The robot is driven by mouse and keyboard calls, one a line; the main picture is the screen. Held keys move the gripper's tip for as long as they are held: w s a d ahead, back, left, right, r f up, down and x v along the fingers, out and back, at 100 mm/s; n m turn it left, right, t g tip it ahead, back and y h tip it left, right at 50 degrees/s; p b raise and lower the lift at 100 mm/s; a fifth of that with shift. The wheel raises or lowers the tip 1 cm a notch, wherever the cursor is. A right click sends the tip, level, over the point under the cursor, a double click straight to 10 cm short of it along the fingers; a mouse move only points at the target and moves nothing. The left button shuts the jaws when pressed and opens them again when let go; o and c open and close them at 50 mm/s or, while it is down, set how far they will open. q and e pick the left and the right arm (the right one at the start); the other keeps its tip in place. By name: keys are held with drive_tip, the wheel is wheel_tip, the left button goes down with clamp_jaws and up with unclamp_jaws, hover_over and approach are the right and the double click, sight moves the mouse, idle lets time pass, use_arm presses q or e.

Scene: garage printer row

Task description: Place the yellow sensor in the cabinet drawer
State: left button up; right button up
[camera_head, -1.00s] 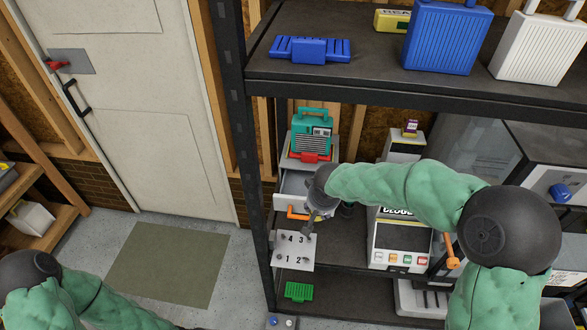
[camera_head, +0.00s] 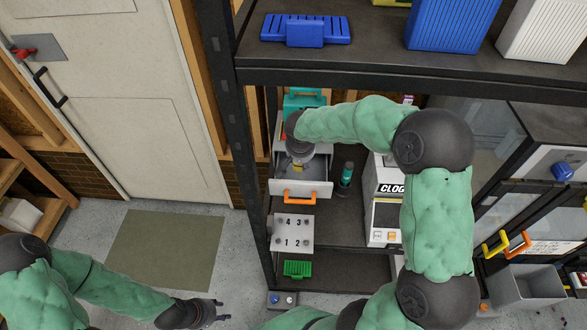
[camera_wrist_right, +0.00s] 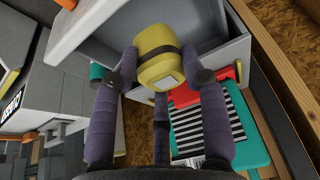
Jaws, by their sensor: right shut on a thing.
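The yellow sensor (camera_wrist_right: 157,62), a rounded block with a dark band, sits between the fingertips of my right gripper (camera_wrist_right: 158,80) in the right wrist view. That gripper (camera_head: 299,162) is shut on it, over the open cabinet drawer (camera_head: 282,187) in the head view. The drawer is a pale box with an orange handle (camera_head: 300,197); its wall (camera_wrist_right: 225,58) shows close behind the sensor in the wrist view. In the head view my wrist hides most of the sensor. My left gripper (camera_head: 212,312) is open and empty, low above the floor at the bottom left.
A teal and red device (camera_wrist_right: 205,125) stands beside the drawer. A dark green bottle (camera_head: 346,175) and a white CLOG machine (camera_head: 388,205) are to the right. A numbered plate (camera_head: 293,233) lies below the drawer.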

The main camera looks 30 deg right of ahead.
drive_tip(key=shift+w+a+f, duration=0.3)
drive_tip(key=shift+w+f, duration=0.3)
drive_tip(key=shift+f, duration=0.15)
drive_tip(key=shift+w+a+f, duration=0.25)
drive_tip(key=shift+w+f, duration=0.3)
drive_tip(key=shift+f, duration=0.2)
drive_tip(key=shift+w+f+b, duration=0.1)
drive_tip(key=shift+f+b, duration=0.55)
drive_tip(key=shift+f, duration=0.9)
drive_tip(key=shift+f, duration=0.15)
drive_tip(key=o, duration=1.2)
drive_tip(key=shift+c, duration=0.2)
